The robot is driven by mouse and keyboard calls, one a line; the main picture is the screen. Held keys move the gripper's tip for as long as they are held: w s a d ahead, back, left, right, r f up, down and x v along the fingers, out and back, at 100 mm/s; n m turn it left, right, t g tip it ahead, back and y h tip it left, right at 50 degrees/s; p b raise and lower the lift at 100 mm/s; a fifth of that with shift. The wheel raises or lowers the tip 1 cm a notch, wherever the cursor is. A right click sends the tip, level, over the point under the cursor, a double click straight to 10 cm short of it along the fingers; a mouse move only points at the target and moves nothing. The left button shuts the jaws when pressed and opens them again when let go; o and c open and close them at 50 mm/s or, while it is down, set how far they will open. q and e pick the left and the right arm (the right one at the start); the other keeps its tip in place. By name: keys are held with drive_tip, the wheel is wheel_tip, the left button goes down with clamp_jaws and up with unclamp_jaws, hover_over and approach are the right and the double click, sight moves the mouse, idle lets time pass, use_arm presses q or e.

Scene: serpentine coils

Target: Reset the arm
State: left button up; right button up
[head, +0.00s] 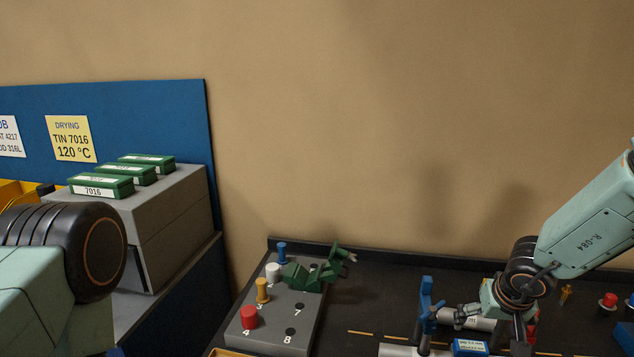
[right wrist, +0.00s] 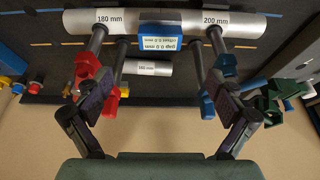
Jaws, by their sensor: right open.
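My right gripper (head: 492,330) is at the lower right in the head view, above the dark bench, with its arm coming in from the right. In the right wrist view its two dark fingers (right wrist: 160,105) stand wide apart with nothing between the pads. Beyond them lies a silver tube (right wrist: 125,22) marked 180 mm and 200 mm, with a blue display block (right wrist: 174,38) at its middle. The gripper looks apart from both. My left gripper does not show; only part of my left arm fills the lower left of the head view.
A shorter tube (right wrist: 150,68) lies nearby. A grey numbered block (head: 272,325) carries coloured pegs and a green fixture (head: 312,275). Green tins (head: 101,186) sit on a grey cabinet (head: 170,225) at left.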

sight(471, 343)
drive_tip(key=x, duration=1.1)
drive_tip(key=shift+d+f, duration=0.1)
drive_tip(key=shift+r, duration=0.25)
